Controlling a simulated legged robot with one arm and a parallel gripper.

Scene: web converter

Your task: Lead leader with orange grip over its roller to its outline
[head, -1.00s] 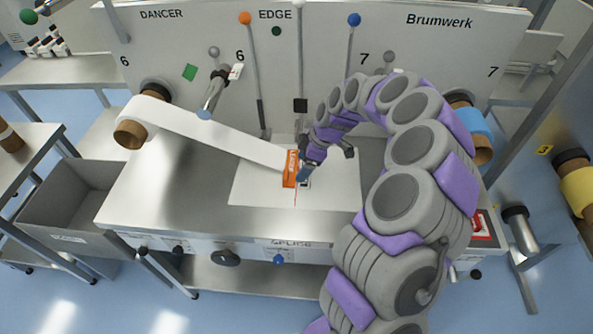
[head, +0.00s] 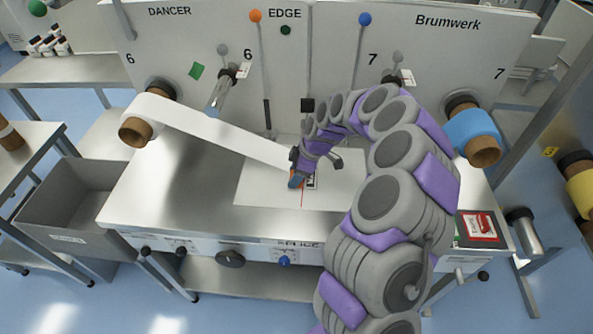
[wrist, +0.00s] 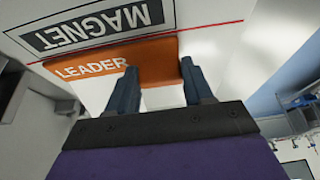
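The white leader strip (head: 225,134) runs from the roll on a brown core (head: 135,131) down to the white splice plate (head: 262,187). Its orange grip (head: 293,181) is mostly hidden by my gripper in the head view. The wrist view shows the orange grip (wrist: 150,60), lettered LEADER, lying by a red line and a dark-framed MAGNET label (wrist: 95,25). My gripper (wrist: 158,80) has its two fingers apart, with tips over the grip's near edge; contact is unclear. In the head view my gripper (head: 297,178) is low over the plate. A metal roller (head: 219,92) stands above the strip.
An upright panel with orange (head: 255,16) and blue (head: 365,19) knobbed levers stands behind the table. A blue roll (head: 471,133) is at right, and a grey bin (head: 75,205) at left. The table's left part is clear.

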